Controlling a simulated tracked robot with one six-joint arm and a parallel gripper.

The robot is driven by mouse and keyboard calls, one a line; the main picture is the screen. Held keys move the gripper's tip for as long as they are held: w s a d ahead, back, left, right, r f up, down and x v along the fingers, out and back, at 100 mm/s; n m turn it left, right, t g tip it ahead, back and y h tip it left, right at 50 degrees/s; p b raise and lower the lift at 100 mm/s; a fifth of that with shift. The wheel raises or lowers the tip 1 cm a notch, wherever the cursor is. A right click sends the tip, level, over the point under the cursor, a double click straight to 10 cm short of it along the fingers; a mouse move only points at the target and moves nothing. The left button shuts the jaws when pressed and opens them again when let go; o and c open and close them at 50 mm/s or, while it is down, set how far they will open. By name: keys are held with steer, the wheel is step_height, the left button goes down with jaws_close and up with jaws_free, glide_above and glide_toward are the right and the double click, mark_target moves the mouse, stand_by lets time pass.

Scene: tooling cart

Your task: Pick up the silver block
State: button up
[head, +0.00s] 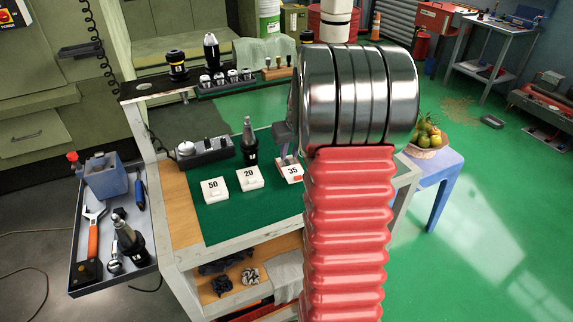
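I cannot make out a silver block for certain; it may be hidden behind my arm. A grey part, seemingly of my gripper (287,146), shows left of the drum, above the "35" card. Its fingertips are not clear.
A dark tool holder (250,143) stands behind the cards, beside a dark block (206,154). A raised rear shelf (142,88) carries tool holders. A side tray (78,272) holds a wrench and a blue box. A fruit bowl (427,152) stands at right. The mat's front left is clear.

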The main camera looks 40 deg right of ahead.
mark_target(287, 162)
steer(key=shift+f, duration=0.15)
steer(key=shift+x, duration=2.5)
steer(key=shift+w+d, duration=0.1)
steer(key=shift+c, duration=0.2)
jaws_close()
